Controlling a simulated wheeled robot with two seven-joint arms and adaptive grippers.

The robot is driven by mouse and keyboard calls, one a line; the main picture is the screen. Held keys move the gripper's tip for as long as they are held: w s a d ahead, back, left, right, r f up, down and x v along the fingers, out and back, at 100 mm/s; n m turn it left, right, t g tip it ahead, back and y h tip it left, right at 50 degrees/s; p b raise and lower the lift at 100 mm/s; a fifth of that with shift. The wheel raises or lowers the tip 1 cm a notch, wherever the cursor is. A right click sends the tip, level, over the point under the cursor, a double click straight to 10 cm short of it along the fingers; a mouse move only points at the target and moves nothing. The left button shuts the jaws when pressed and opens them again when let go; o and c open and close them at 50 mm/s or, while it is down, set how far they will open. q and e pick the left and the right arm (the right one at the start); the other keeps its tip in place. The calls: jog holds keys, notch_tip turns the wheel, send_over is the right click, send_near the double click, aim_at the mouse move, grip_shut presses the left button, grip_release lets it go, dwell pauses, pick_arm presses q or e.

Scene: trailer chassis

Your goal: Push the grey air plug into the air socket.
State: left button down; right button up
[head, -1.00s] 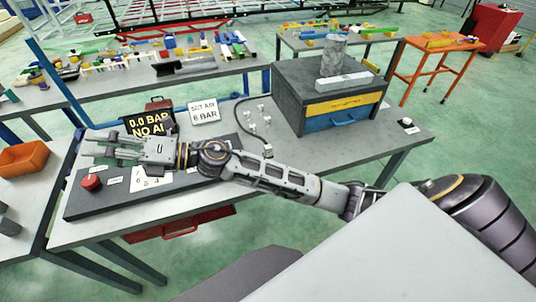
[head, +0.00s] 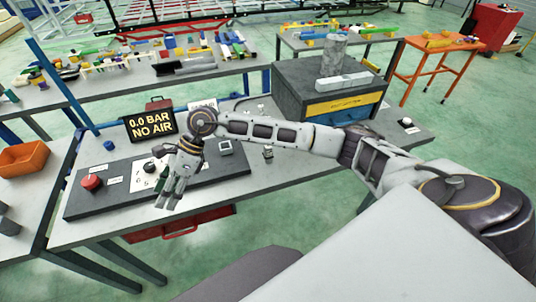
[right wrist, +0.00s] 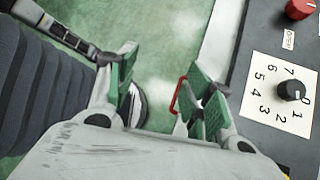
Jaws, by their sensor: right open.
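A small grey fitting (head: 268,153), which looks like the grey air plug, stands on the table just below my right forearm; the arm hides the hose behind it. A small grey block with a dark face (head: 225,147) sits at the right end of the dark panel (head: 120,200); I cannot tell whether it is the air socket. My right gripper (head: 168,202) is open and empty over the panel's front part, fingers pointing to the front edge. In the right wrist view its green-padded fingers (right wrist: 160,95) are apart, with only floor between them. My left gripper is not in view.
The panel carries a red button (head: 91,182) and a numbered dial (right wrist: 290,90). A display (head: 150,125) reads 0.0 BAR NO AIR. A dark case with a blue drawer (head: 343,112) stands at the table's back right. A red box (head: 180,224) is under the table.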

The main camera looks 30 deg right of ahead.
jog(key=w+d+f+h, duration=0.1)
jog(key=w+d+h, duration=0.2)
jog(key=d, duration=0.4)
jog(key=w+d+f+h, duration=0.2)
jog(key=d+h, duration=0.2)
jog(key=d, duration=0.4)
jog(key=w+d+r+h, duration=0.1)
jog(key=d+r+h, duration=0.2)
jog(key=d, duration=0.5)
jog(key=w+d+r+h, duration=0.2)
jog(key=d+r+h, duration=0.1)
jog(key=d, duration=0.5)
jog(key=shift+w+d+t, duration=0.15)
jog(key=shift+d+t, duration=0.15)
jog(key=shift+d, duration=0.05)
jog(key=shift+f, duration=0.2)
send_over(267, 153)
jog(key=w, duration=0.2)
notch_tip(267, 153, down, 8)
jog(key=shift+s+a+r+p, duration=0.2)
jog(key=shift+a+p, duration=0.1)
jog(key=shift+p, duration=0.1)
